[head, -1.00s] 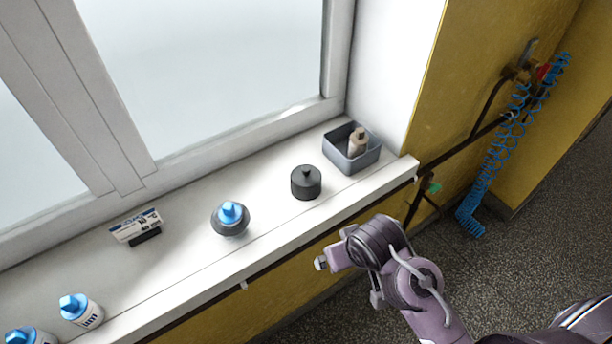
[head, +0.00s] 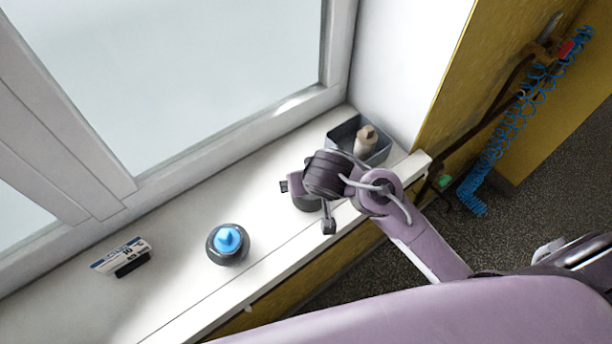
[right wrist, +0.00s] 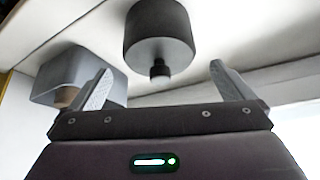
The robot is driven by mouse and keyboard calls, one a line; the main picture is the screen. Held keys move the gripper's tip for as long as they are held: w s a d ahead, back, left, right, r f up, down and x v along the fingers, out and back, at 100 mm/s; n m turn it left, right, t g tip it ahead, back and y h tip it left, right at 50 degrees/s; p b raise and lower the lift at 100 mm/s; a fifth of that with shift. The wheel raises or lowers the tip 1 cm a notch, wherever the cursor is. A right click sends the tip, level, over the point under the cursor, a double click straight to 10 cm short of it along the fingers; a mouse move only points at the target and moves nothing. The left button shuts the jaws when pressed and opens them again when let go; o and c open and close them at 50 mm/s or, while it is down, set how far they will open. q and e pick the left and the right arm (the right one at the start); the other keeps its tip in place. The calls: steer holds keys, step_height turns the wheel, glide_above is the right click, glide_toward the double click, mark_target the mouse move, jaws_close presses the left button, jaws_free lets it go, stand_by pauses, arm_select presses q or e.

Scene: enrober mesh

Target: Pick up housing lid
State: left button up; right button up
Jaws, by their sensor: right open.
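The dark grey round housing lid (right wrist: 158,30), with a small knob, shows in the right wrist view between and beyond the fingertips. In the head view the lid (head: 307,204) stands on the sill, mostly hidden by my right gripper (head: 306,207). In the right wrist view my right gripper (right wrist: 160,80) is open and empty, with its fingers on either side of the knob's line. A gap to the lid seems to remain, but its size is hard to tell. My left gripper is not in view.
A grey bin (head: 345,134) holding a beige bottle (head: 366,141) stands close to the right of the lid; the bin (right wrist: 65,77) also shows in the right wrist view. A blue-topped dark round item (head: 228,243) and a small label stand (head: 122,257) are left on the white sill (head: 180,290).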

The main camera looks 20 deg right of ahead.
steer(key=x, duration=0.4)
steer(key=shift+s+f, duration=0.25)
steer(key=shift+s, duration=0.15)
steer(key=shift+x, duration=1.1)
steer(key=shift+w, duration=0.1)
steer(key=c, duration=1)
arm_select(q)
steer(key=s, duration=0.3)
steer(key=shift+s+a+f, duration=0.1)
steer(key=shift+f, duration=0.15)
arm_select(e)
steer(key=shift+r, duration=0.1)
